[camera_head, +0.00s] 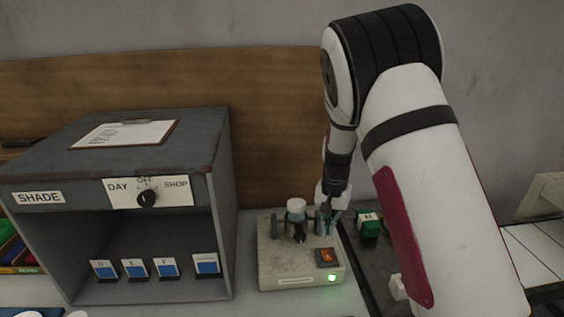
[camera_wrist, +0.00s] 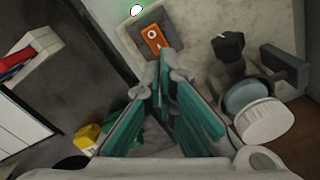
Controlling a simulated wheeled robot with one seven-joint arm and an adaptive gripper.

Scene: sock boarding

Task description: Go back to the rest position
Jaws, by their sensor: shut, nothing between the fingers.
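My gripper (camera_head: 329,215) is shut and empty, pointing down over the right side of a small beige device box (camera_head: 275,268). In the wrist view my gripper (camera_wrist: 166,75) shows its teal finger pads, with the fingertips near the box's orange rocker switch (camera_wrist: 153,38). The switch also shows in the head view (camera_head: 326,256), just in front of the gripper. I cannot tell whether the fingers touch the box. A green light (camera_head: 332,278) glows on the box front. A white-capped vial (camera_head: 296,209) stands in a holder on top of the box, left of my gripper.
A grey SHADE cabinet (camera_head: 187,172) with a dial (camera_head: 147,198) and several blue-marked cards stands at left. A white slatted surface (camera_head: 535,245) lies at far right. A wooden panel (camera_head: 265,115) stands behind.

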